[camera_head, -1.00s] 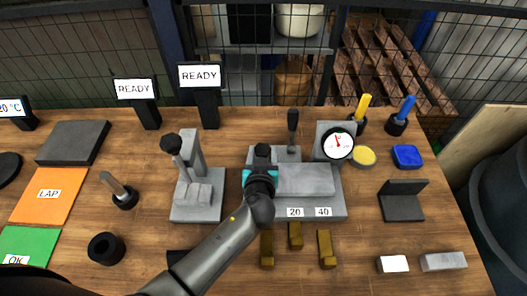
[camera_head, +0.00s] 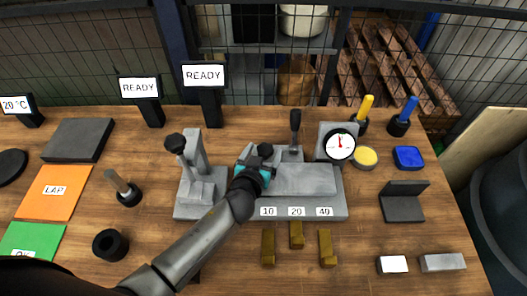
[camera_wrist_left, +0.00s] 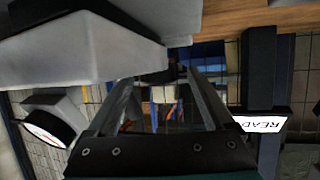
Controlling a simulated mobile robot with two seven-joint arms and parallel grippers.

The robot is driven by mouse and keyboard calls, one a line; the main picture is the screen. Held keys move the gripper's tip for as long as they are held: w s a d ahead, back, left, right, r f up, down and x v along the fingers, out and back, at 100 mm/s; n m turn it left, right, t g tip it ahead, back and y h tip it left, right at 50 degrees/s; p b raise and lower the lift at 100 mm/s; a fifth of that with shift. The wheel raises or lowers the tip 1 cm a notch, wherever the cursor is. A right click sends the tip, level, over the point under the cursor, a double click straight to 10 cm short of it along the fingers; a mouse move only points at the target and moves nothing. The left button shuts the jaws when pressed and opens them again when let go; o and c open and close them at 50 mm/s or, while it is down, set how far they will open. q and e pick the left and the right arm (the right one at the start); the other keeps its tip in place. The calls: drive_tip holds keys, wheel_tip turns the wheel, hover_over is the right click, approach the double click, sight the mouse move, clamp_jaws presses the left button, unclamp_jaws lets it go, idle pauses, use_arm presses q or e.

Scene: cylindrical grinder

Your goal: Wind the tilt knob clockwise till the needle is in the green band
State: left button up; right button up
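The grey grinder fixture (camera_head: 310,208) stands mid-table with labels 10, 20 and 40 on its front. Its round white dial (camera_head: 340,144) has a red needle pointing about straight up; a green band is too small to make out. The dial also shows at the left in the left wrist view (camera_wrist_left: 45,134). My left gripper (camera_head: 265,152) is over the left part of the fixture. In the left wrist view its two fingers (camera_wrist_left: 160,80) are apart with nothing visible held between them. I cannot pick out the tilt knob for certain; my gripper may hide it. My right gripper is out of view.
A black upright lever (camera_head: 295,125) rises behind the fixture. A grey unit with a black ball handle (camera_head: 176,142) stands left of my gripper. Two READY signs (camera_head: 204,76) stand behind. Brass blocks (camera_head: 296,235) lie in front.

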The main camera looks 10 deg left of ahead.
use_arm(q)
drive_tip(key=p+v, duration=0.1)
drive_tip(key=v, duration=1.4)
drive_tip(key=shift+s+r, duration=0.1)
idle(0.5)
